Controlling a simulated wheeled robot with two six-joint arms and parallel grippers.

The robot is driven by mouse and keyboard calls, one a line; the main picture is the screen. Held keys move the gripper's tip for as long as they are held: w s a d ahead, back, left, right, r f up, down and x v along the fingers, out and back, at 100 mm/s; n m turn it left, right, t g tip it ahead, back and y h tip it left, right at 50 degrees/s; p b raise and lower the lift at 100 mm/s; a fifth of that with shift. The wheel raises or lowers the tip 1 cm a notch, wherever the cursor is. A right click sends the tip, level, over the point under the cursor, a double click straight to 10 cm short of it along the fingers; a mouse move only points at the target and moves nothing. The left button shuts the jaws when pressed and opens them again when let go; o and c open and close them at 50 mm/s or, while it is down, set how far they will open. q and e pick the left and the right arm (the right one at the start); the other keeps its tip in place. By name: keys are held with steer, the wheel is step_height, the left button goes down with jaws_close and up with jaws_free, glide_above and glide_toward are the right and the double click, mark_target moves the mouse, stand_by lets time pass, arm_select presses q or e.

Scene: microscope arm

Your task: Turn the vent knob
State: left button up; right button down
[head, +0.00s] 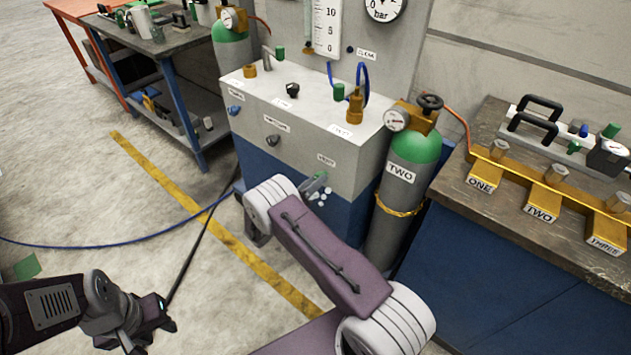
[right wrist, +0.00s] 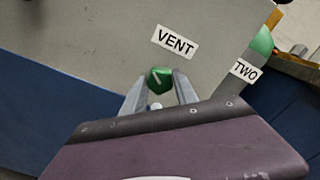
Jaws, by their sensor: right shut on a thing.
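The green vent knob (right wrist: 159,77) sits on the grey front panel of the cabinet, just below the VENT label (right wrist: 175,41) in the right wrist view. My right gripper (right wrist: 160,90) has one finger on each side of the knob and is shut on it. In the head view, my right gripper (head: 318,188) is at the lower right of the panel, and the arm hides part of it. The VENT label (head: 326,160) shows just above. My left gripper (head: 150,325) hangs low over the floor at the lower left, away from the panel; its fingers are unclear.
The grey cabinet (head: 300,150) carries two other knobs, a blue one (head: 234,110) and a dark one (head: 272,140). A gas cylinder marked TWO (head: 398,205) stands close on its right. A workbench (head: 460,205) is further right. A blue hose (head: 100,244) crosses open floor.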

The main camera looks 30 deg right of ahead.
steer(key=n, duration=0.6)
steer(key=shift+n, duration=0.4)
stand_by(0.4)
steer(key=c, duration=0.9)
jaws_free()
steer(key=shift+c, duration=0.2)
steer(key=p+v, duration=0.1)
steer(key=v, duration=0.8)
